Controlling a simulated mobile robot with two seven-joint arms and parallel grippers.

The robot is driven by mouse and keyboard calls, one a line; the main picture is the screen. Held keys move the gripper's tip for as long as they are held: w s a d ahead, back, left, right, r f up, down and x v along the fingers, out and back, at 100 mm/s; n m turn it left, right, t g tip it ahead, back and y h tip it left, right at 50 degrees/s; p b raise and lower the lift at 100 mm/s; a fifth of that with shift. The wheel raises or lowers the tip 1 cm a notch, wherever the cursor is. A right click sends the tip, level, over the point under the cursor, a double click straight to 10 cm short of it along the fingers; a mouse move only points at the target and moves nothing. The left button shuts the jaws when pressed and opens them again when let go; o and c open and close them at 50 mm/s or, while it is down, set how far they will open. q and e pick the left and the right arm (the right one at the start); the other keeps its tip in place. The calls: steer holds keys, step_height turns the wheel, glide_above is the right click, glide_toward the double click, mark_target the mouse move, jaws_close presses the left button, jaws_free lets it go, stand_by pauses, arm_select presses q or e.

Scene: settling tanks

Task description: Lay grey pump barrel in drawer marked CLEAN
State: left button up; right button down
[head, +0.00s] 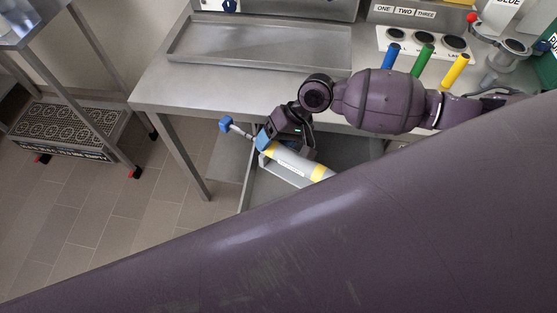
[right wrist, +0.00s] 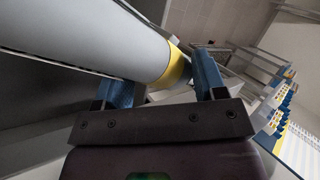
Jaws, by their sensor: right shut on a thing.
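The grey pump barrel (head: 291,159) has yellow bands and a thin rod ending in a blue handle (head: 225,124). My right gripper (head: 264,140) is shut on it near the handle end. The right wrist view shows the grey barrel (right wrist: 90,35) and a yellow band (right wrist: 176,68) at the blue fingers (right wrist: 165,85). The barrel is tilted in the head view, over an open metal drawer (head: 247,187) under the bench. My foreground arm hides the barrel's far end and the drawer's front. No CLEAN mark is readable. My left gripper is not in view.
The steel bench (head: 160,98) carries an empty shallow tray (head: 255,45) and a white holder (head: 396,40) with round wells. Blue, green and yellow cylinders (head: 455,71) stand near the bench's right part. A step stool (head: 65,130) stands at left; the floor between is clear.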

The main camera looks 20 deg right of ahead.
steer(key=shift+f+b, duration=1)
steer(key=shift+f, duration=5.2)
steer(key=shift+c, duration=0.8)
jaws_free()
